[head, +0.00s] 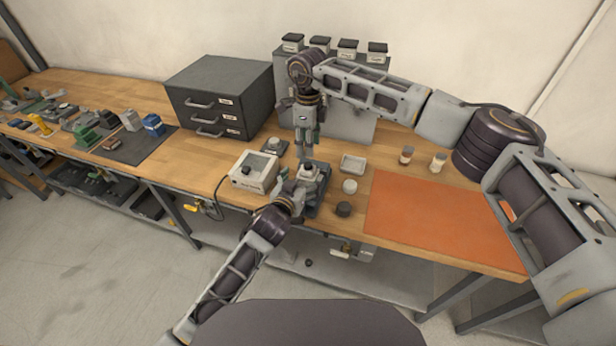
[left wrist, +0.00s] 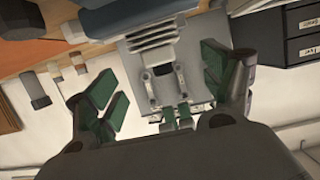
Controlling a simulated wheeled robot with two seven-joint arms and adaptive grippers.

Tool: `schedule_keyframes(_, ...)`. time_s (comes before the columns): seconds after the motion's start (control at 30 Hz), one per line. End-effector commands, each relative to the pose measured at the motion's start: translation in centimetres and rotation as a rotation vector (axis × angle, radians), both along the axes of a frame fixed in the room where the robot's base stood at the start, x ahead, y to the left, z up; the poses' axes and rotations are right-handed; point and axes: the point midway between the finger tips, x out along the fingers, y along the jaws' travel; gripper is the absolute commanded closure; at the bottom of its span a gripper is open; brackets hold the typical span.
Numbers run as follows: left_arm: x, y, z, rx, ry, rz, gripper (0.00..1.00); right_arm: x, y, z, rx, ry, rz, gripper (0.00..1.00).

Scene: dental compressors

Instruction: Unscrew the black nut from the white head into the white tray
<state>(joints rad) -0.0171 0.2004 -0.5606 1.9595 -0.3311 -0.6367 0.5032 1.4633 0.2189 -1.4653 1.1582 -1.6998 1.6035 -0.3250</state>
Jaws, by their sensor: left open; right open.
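The white head (head: 311,171) sits on a dark fixture (head: 317,197) near the bench's front edge. Its finned, pale side shows in the left wrist view (left wrist: 154,36). My left gripper (head: 300,184) is open at the near left side of the head; its green-padded fingers stand apart on either side in the wrist view. My right gripper (head: 306,152) is open, pointing straight down just above the head. I cannot make out the black nut clearly; a small dark shape shows between the right fingers in the wrist view. The white tray (head: 353,164) stands right of the head.
A white round part (head: 349,186) and a black round part (head: 343,209) lie right of the fixture. A white box with a display (head: 254,172) stands left. Behind are a grey drawer cabinet (head: 220,95) and lidded jars. An orange mat (head: 440,219) lies clear at right.

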Motion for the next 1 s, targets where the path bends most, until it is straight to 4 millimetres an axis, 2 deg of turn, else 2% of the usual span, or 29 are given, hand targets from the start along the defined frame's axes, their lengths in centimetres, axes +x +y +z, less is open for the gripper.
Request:
schedule_keyframes(0.6, 5.0, -1.6, -1.6, 0.000, 0.000, 0.000, 0.18, 0.0, 0.0, 0.0, 0.000, 0.000, 0.000, 0.57)
schedule_keyframes(1.0, 6.5, -2.1, -2.1, 0.001, 0.000, 0.000, 0.18, 0.0, 0.0, 0.0, 0.000, 0.000, 0.000, 0.57)
